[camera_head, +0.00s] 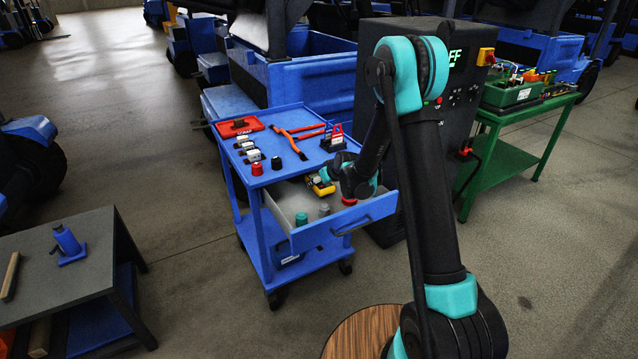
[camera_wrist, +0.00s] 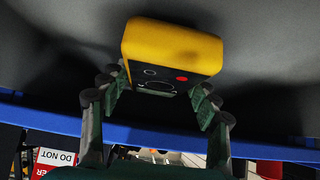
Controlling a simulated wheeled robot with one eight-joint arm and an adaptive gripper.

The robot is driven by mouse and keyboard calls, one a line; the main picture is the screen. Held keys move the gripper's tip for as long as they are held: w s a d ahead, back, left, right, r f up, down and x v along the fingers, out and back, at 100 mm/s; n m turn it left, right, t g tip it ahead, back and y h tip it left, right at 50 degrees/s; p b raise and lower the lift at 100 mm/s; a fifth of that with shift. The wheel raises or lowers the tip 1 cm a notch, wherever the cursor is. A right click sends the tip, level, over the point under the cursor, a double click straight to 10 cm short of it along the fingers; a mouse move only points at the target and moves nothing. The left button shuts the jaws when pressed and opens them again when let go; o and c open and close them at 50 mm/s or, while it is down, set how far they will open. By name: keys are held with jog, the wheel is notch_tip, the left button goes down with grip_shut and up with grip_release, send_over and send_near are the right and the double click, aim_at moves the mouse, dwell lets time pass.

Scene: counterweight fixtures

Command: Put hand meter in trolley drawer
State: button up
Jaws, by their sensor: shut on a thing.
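The hand meter (camera_wrist: 172,50) is a yellow block with a dark face and a red button, held between the fingers of my gripper (camera_wrist: 158,88) in the wrist view. In the head view the yellow meter (camera_head: 322,187) shows at the tip of my gripper (camera_head: 335,178), over the open trolley drawer (camera_head: 345,222). The drawer is pulled out of the blue trolley (camera_head: 268,180) towards the front. My gripper is shut on the meter. Whether the meter touches the drawer floor I cannot tell.
A teal-topped item (camera_head: 301,218), a grey item (camera_head: 324,210) and a red item (camera_head: 349,200) are in the drawer. A dark cabinet (camera_head: 455,85) stands close at the right.

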jog(key=shift+x, duration=0.75)
jog(key=o, duration=1.4)
jog(key=shift+f, duration=0.1)
jog(key=v, duration=1.2)
jog(key=s+d+r+m+g+h, duration=0.1)
jog(key=s+d+r+m+h, duration=0.25)
jog(key=s+d, duration=1.1)
jog(key=s+d+f+m, duration=0.1)
jog(key=s+d, duration=0.1)
jog(key=s, duration=0.4)
jog(key=s+d+f+m+g+h, duration=0.1)
jog(key=s+d, duration=0.2)
jog(key=s, duration=0.4)
jog(key=s+d+f+m+g, duration=0.1)
jog(key=s+d, duration=0.1)
jog(key=s, duration=0.4)
jog(key=shift+s+d+h, duration=0.2)
jog(key=shift+d+h, duration=0.05)
jog(key=shift+d, duration=0.15)
